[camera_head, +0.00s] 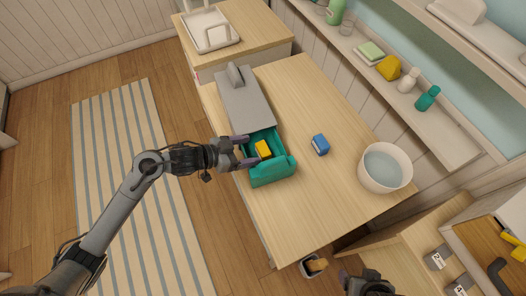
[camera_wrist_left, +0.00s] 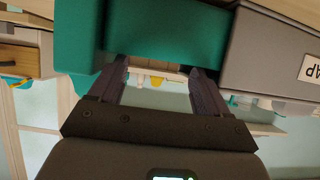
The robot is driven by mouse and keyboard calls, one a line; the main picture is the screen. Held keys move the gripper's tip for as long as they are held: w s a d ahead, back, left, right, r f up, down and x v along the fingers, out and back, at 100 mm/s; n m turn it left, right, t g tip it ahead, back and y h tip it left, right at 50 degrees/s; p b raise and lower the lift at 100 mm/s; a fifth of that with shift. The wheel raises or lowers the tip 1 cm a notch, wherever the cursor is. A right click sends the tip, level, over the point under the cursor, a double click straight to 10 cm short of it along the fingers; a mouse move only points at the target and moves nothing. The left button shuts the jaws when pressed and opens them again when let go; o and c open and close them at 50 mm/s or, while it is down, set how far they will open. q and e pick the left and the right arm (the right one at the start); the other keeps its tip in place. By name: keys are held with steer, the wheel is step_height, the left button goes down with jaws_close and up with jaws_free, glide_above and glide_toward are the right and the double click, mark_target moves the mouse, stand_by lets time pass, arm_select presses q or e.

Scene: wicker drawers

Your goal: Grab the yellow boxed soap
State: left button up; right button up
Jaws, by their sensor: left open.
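The yellow boxed soap (camera_head: 263,149) lies inside a teal drawer (camera_head: 272,174) that is pulled out of a grey box (camera_head: 246,99) on the wooden table. My left gripper (camera_head: 246,151) is open, with its fingers at the drawer's left side, beside the soap. In the left wrist view the open fingers (camera_wrist_left: 160,70) reach to the teal drawer wall (camera_wrist_left: 165,32), with the grey box (camera_wrist_left: 262,62) to the right. The soap cannot be made out for sure there. Part of my right arm's end (camera_head: 368,284) shows at the bottom edge; its fingers are not clear.
A blue box (camera_head: 320,144) lies right of the drawer. A white bowl of water (camera_head: 386,168) stands near the table's right edge. A wall shelf (camera_head: 415,105) holds bottles and a yellow item (camera_head: 389,67). The table front (camera_head: 300,220) is clear.

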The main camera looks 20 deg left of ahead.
mark_target(263, 148)
arm_select(q)
steer(key=b+x, duration=0.1)
steer(key=x, duration=0.4)
steer(key=shift+s, duration=0.1)
steer(key=shift+a, duration=0.1)
steer(key=c, duration=0.8)
